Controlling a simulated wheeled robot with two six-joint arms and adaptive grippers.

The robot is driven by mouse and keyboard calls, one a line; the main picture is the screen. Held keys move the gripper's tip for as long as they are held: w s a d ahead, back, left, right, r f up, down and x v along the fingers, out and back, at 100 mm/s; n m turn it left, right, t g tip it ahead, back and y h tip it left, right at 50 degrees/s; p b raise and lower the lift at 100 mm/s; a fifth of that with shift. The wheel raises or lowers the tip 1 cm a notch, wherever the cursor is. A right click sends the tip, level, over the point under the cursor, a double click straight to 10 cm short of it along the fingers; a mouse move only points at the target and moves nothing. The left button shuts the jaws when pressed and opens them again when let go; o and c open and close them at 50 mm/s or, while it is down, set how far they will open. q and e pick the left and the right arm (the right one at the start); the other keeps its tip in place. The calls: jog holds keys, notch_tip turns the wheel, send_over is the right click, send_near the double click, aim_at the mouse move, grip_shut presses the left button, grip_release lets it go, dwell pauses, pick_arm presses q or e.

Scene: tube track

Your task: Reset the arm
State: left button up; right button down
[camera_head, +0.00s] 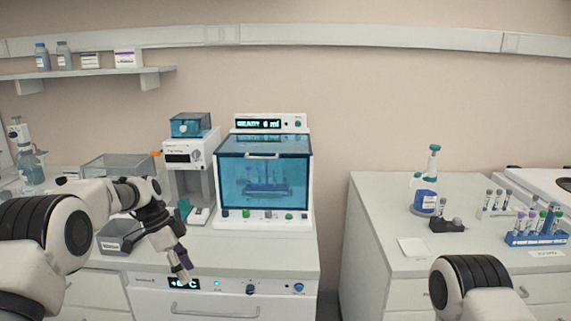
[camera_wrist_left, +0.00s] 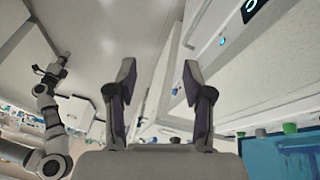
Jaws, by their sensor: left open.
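My left gripper (camera_head: 183,262) hangs in front of the left counter, its fingers pointing down near the front panel. In the left wrist view its two fingers (camera_wrist_left: 158,85) are spread apart with nothing between them. My left arm (camera_head: 85,215) comes in from the left and bends down at the wrist. My right arm (camera_head: 470,285) shows only as a rounded link at the bottom right; its gripper is outside the head view. An arm with a dark gripper (camera_wrist_left: 52,70) shows at the left of the left wrist view, too small to tell its jaw state.
A blue-windowed machine (camera_head: 264,180) and a dispenser (camera_head: 190,160) stand on the left counter, with a grey box (camera_head: 120,236) beside my left arm. The right counter holds a spray bottle (camera_head: 426,185), a dark rack (camera_head: 447,225) and a blue tube rack (camera_head: 536,239). A gap separates the counters.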

pick_arm(q)
jog(key=s+d+f+n+g, duration=0.15)
jog(key=s+f+g, duration=0.25)
jog(key=s+f, duration=1.2)
jog(key=s+a+f+n+y, duration=0.2)
jog(key=s+f+n+y, duration=0.15)
jog(key=s+f, duration=1.25)
jog(key=s+r+n+t, duration=0.25)
jog(key=s+n, duration=0.45)
jog(key=s, duration=0.9)
jog(key=w+n, duration=0.1)
jog(key=w+n+t, duration=0.1)
jog(key=w, duration=0.1)
jog(key=w+n+t, duration=0.1)
jog(key=shift+w+a+r+n+t+y, duration=0.2)
jog(key=shift+w+r+n+t+y, duration=0.1)
jog(key=shift+n+y, duration=0.1)
